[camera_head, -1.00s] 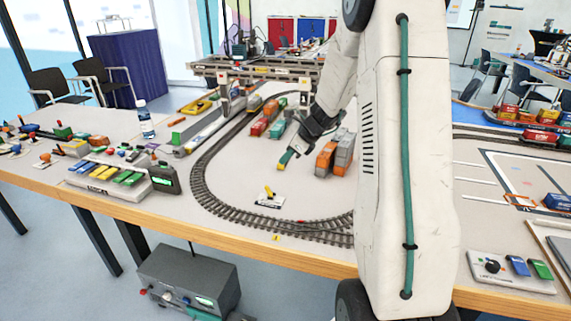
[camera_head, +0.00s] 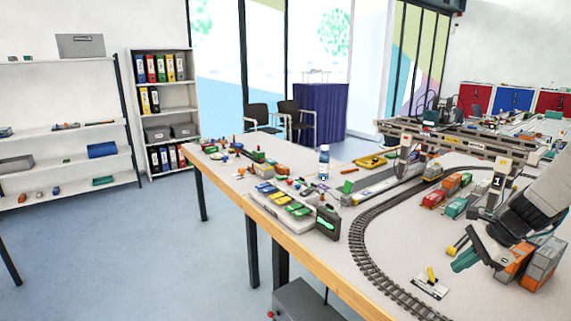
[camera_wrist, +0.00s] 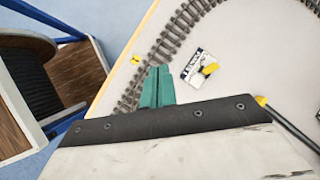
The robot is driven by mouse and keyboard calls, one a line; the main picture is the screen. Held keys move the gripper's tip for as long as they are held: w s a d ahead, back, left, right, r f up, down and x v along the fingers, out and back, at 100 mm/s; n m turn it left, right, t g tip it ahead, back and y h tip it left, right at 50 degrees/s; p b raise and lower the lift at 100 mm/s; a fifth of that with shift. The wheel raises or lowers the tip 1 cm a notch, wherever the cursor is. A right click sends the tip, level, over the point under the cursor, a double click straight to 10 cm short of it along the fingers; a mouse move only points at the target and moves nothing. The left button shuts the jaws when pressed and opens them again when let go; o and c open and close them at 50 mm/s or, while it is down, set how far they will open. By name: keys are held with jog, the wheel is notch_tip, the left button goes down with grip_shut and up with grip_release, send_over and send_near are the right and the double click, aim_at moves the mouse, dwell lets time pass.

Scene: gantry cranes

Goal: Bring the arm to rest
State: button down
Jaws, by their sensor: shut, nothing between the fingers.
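My gripper (camera_head: 464,262) is at the right of the head view, its teal fingertips low over the white table (camera_head: 376,219). It is shut and empty. In the wrist view, its teal fingers (camera_wrist: 157,88) lie together, over the image of the curved track. My arm comes in from the right edge of the head view, mostly out of frame.
A small plate with a yellow lever (camera_head: 431,284) lies close to my gripper. Orange and grey containers (camera_head: 542,262) stand just right of it. The curved track (camera_head: 362,250) runs to its left. A water bottle (camera_head: 323,163) stands farther back. The floor at left is clear.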

jog(key=s+a+r+n+h, duration=0.1)
jog(key=s+a+r+n, duration=0.3)
jog(key=s+a+n, duration=0.2)
jog(key=s+a+r+n+g+h, duration=0.1)
jog(key=s+a+r+n, duration=0.4)
jog(key=s, duration=0.6)
jog(key=s+a+r+n+h, duration=0.3)
jog(key=s+a+r+n, duration=0.2)
jog(key=s+a+n, duration=0.2)
jog(key=shift+s+n, duration=0.8)
jog(key=shift+n, duration=0.1)
jog(key=shift+r, duration=0.1)
